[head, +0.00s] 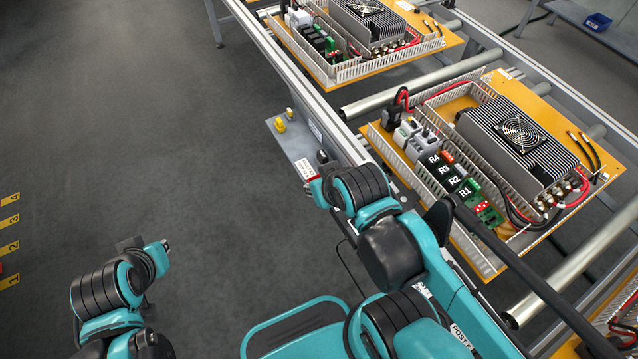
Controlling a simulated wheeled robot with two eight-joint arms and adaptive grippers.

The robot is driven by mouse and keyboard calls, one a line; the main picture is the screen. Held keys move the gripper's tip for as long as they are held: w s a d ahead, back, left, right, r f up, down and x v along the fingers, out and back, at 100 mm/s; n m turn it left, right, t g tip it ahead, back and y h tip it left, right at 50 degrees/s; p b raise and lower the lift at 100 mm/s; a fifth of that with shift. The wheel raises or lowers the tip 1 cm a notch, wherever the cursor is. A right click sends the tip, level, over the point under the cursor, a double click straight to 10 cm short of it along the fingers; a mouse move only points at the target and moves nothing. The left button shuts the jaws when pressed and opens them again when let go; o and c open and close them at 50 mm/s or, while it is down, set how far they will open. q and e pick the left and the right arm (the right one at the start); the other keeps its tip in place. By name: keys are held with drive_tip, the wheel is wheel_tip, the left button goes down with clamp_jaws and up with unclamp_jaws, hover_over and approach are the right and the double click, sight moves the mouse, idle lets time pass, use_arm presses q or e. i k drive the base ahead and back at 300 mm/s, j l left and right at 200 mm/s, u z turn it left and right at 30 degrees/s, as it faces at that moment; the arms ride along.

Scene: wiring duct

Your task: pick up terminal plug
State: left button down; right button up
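I cannot tell for sure which item is the terminal plug. Small green connector pieces (473,185) sit by the relay row marked R1 to R4 on the nearer panel (374,135). Two small yellow pieces, one (279,125) in front of the other (290,114), are on a grey side shelf (296,142). My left gripper (130,244) is over the floor at the lower left, far from the panels. The finger openings of both are too small or hidden to read.
The nearer panel carries a finned unit with a fan (520,132), slotted wiring ducts (420,182) and loose red and black cables. A second panel (425,45) lies farther along the roller conveyor (410,86). A blue bin (597,21) is at the far right.

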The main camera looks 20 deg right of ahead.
sight(473, 185)
drive_tip(key=z, duration=2.25)
drive_tip(key=i+l+z, duration=0.1)
drive_tip(key=z, duration=0.3)
drive_tip(key=i+z, duration=0.1)
drive_tip(key=z, duration=0.3)
drive_tip(key=i+z, duration=0.15)
drive_tip(key=z, duration=0.25)
